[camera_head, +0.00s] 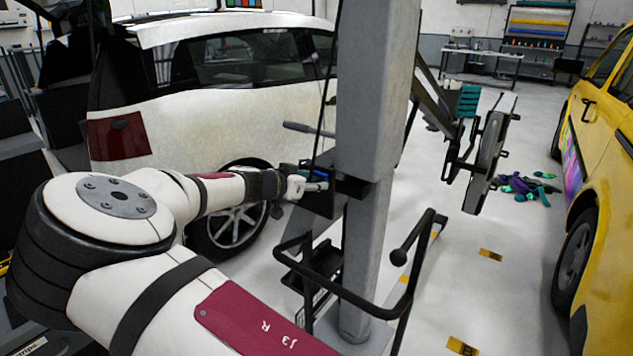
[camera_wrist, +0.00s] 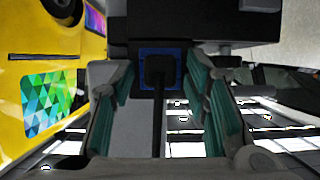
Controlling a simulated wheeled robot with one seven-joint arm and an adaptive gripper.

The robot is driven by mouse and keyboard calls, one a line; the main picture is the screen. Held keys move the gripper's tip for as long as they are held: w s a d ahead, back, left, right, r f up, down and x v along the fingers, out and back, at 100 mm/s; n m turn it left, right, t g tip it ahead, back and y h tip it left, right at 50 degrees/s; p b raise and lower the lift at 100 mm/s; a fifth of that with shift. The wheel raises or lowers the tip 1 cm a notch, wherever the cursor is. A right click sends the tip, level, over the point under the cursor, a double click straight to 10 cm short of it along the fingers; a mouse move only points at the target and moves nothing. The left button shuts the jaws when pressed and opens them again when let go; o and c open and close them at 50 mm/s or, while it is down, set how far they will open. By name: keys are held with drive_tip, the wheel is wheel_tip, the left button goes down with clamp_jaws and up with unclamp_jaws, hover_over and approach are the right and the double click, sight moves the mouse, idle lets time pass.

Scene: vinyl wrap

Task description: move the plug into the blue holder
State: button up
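The blue holder (camera_wrist: 160,51) shows in the wrist view as a square blue frame on a dark mount. The black plug (camera_wrist: 159,72) appears inside its outline, with a black cable running from it to the bottom of that picture. Whether the plug is fully seated cannot be told. My gripper (camera_wrist: 160,80) is open, its teal-padded fingers apart on either side of the plug, with gaps showing. In the head view my gripper (camera_head: 305,186) is at the grey post, and a small blue patch of the holder (camera_head: 318,173) shows there; the plug is not clear.
The grey post (camera_head: 375,100) stands just beyond my gripper, with a black bar frame (camera_head: 365,300) low in front. A white car (camera_head: 220,110) is behind on the left, a yellow car (camera_head: 605,150) on the right. Floor between post and yellow car is mostly free.

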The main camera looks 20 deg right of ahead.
drive_tip(key=v, duration=1.2)
drive_tip(key=s+d+f+n+g+y, duration=0.1)
drive_tip(key=s+d+f+g+y, duration=0.45)
drive_tip(key=s+d, duration=0.55)
drive_tip(key=s+a+r+n+t+y, duration=0.1)
drive_tip(key=s+r+n, duration=0.4)
drive_tip(key=s, duration=0.8)
drive_tip(key=s+a+r+n+t+y, duration=0.1)
drive_tip(key=s+a+r+n+y, duration=0.2)
drive_tip(key=s+r, duration=0.5)
drive_tip(key=s+n+y, duration=0.1)
drive_tip(key=s, duration=0.4)
drive_tip(key=shift+s+n+t, duration=0.25)
drive_tip(key=shift+n+t, duration=0.1)
drive_tip(key=shift+n, duration=0.05)
